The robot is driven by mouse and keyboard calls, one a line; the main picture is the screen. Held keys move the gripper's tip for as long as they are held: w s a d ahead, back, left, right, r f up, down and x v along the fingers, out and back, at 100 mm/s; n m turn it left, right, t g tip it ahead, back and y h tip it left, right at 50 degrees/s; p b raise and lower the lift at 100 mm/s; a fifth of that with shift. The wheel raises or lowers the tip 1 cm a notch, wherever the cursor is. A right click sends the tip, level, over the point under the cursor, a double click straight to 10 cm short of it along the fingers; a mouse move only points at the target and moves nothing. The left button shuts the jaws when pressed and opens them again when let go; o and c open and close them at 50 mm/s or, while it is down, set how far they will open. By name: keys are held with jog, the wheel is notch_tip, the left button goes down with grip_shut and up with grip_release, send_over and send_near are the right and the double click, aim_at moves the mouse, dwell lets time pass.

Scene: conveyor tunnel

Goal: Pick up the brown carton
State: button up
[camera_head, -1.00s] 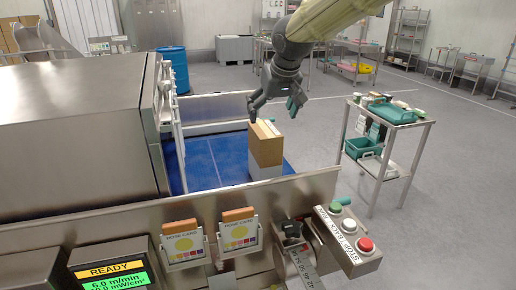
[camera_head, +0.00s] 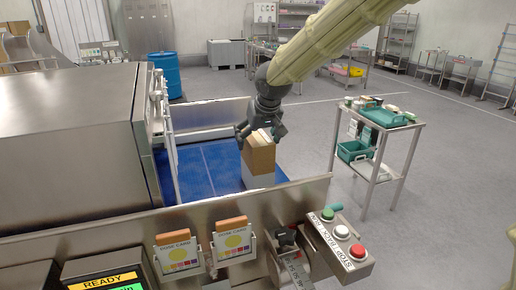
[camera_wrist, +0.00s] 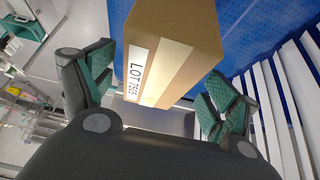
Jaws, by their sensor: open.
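My gripper (camera_head: 262,131) is at the top of the carton, pointing down, with a finger seen at either side. In the wrist view the carton (camera_wrist: 180,45) carries a white label reading "LOT" and a pale tape strip. It lies between my two open, green-padded fingers (camera_wrist: 158,92). Gaps show between the carton and both pads.
The blue belt (camera_head: 205,165) has metal side rails, with a steel machine housing (camera_head: 85,140) at left. A control panel with buttons (camera_head: 342,232) and dose cards stands in front. A steel cart with teal trays (camera_head: 383,118) stands at right. White rollers or slats (camera_wrist: 285,110) show in the wrist view.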

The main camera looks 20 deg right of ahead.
jog(key=shift+x, duration=1.5)
jog(key=shift+d+f, duration=0.15)
jog(key=shift+f, duration=0.15)
jog(key=shift+c, duration=0.5)
jog(key=c, duration=1.3)
